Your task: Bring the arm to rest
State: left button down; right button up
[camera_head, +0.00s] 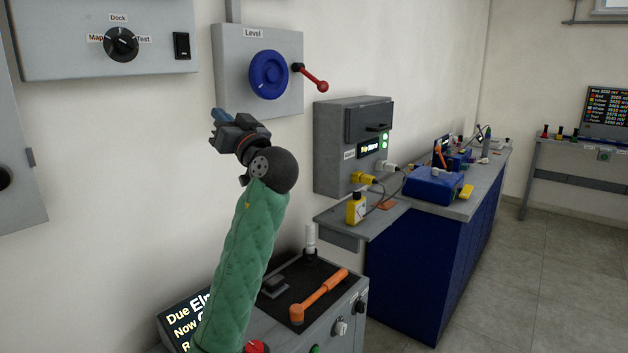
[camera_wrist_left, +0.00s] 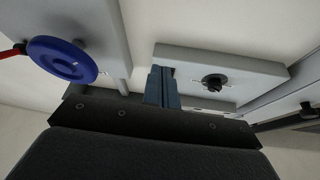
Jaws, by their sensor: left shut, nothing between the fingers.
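My left arm (camera_head: 240,260), in a green padded sleeve, rises from the bottom of the head view. Its gripper (camera_head: 218,118) is raised in front of the white wall, left of and below the Level panel (camera_head: 232,85). The blue fingers are together with nothing between them; they also show in the left wrist view (camera_wrist_left: 162,86). The gripper appears apart from the panels, though its depth from the wall is hard to judge. My right gripper is in neither view.
The Level panel has a blue wheel (camera_head: 269,75) and a red-knobbed lever (camera_head: 312,79). A panel with a Dock dial (camera_head: 121,44) hangs upper left. A grey box (camera_head: 353,148) and blue-fronted bench (camera_head: 420,260) stand right. Floor is open farther right.

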pick_arm(q)
jog(key=s+d+f+m+g+h+p, duration=0.15)
jog(key=s+f+m+h, duration=0.35)
jog(key=f, duration=0.7)
jog(key=s+d+f+m+g+h, duration=0.25)
jog(key=f+h, duration=0.45)
jog(key=f, duration=0.6)
jog(key=s+d+f+m+g+h, duration=0.1)
jog(key=s+d+f+m+h, duration=0.25)
jog(key=f, duration=0.85)
jog(key=s+f+g+h+p, duration=0.1)
jog(key=s+f+g, duration=0.3)
jog(key=s+f, duration=1.1)
jog(key=s+a+f+n+g+h+p, duration=0.1)
jog(key=s+f+g, duration=0.4)
jog(key=s+f, duration=1)
jog(key=s, duration=0.6)
jog(key=shift+s+f+n, duration=0.2)
jog(key=shift+s+n, duration=0.1)
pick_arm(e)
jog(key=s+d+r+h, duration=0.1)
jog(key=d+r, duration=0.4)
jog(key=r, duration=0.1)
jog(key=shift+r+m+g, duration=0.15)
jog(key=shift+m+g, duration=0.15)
pick_arm(q)
jog(key=shift+h+p, duration=0.25)
jog(key=shift+p, duration=0.05)
